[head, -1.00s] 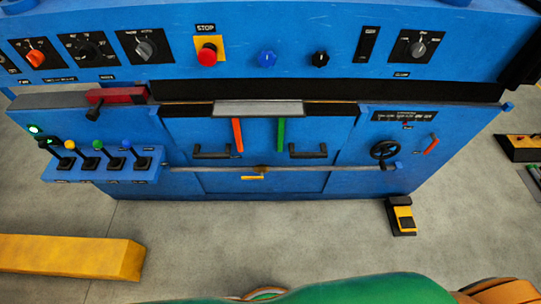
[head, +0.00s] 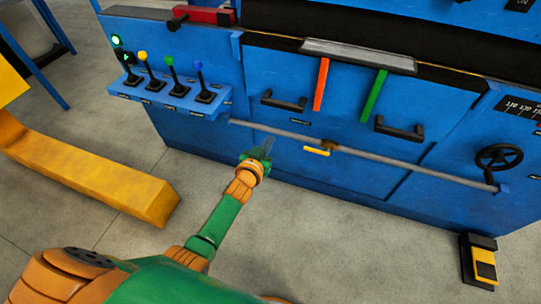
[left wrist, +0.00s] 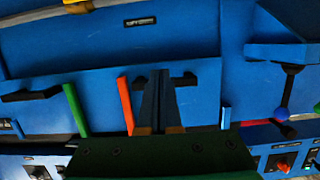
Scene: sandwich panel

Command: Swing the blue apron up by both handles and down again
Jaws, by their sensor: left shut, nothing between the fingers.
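The blue apron (head: 345,112) is a flat hanging panel on the machine front with two black handles. The left handle (head: 283,102) and the right handle (head: 400,129) stick out from it. My left gripper (head: 265,149) is shut and empty, below and left of the left handle and apart from it in the head view. In the left wrist view, which looks upside down, the shut fingers (left wrist: 157,100) overlap part of a black handle; the other handle (left wrist: 30,95) and the apron (left wrist: 100,88) also show. My right gripper is out of view.
An orange bar (head: 321,84) and a green bar (head: 374,96) stand between the handles. A grey rail (head: 400,172) runs below. Several small levers (head: 172,85) sit on a shelf at left. A handwheel (head: 499,158), a pedal (head: 483,262) and a yellow beam (head: 95,175) stand around.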

